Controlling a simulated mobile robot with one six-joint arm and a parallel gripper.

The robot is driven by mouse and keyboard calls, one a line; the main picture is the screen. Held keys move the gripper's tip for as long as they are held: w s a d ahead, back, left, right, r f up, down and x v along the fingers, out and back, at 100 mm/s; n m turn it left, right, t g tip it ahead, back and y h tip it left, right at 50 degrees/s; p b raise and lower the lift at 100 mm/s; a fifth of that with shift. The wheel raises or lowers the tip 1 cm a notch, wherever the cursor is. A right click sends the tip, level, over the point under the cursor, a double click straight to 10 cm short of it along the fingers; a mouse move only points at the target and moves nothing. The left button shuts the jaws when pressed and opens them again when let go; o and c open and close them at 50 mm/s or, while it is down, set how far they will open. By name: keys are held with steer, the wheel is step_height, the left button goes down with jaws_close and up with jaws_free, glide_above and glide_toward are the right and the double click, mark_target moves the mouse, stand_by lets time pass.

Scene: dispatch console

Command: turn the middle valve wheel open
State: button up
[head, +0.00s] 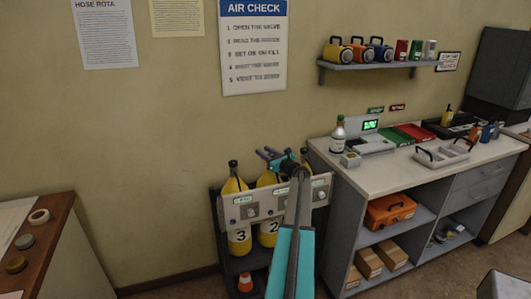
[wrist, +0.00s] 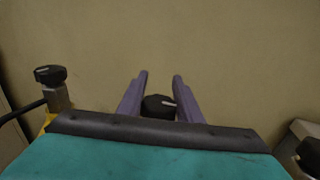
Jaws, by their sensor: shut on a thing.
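The middle valve wheel (wrist: 158,106) is a black knob with a pale mark pointing right in the wrist view. My gripper (wrist: 159,92) has its two purple fingers on either side of the wheel and is shut on it. In the head view my gripper (head: 270,154) is over the middle yellow cylinder (head: 268,232), marked 2, and hides its wheel. The left valve wheel (wrist: 50,75) stands apart on its metal stem. The right valve wheel (wrist: 308,156) is cut off by the picture edge. My arm hides most of the right cylinder.
A grey panel (head: 240,214) with labels and knobs crosses the front of the cylinders. The cylinder marked 3 (head: 237,242) stands at the left of the dark rack. A counter (head: 405,170) with bottles and trays is close on the right.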

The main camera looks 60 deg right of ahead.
steer(key=shift+a+n+y, duration=0.1)
steer(key=shift+n+y, duration=0.4)
steer(key=shift+y, duration=0.2)
steer(key=o, duration=1)
steer(key=shift+o, duration=0.2)
steer(key=shift+s+a, duration=0.1)
steer(key=b+v, duration=0.3)
steer(key=v, duration=1)
steer(key=shift+s+f, duration=0.25)
steer(key=shift+s, duration=0.05)
steer(key=shift+r, duration=0.1)
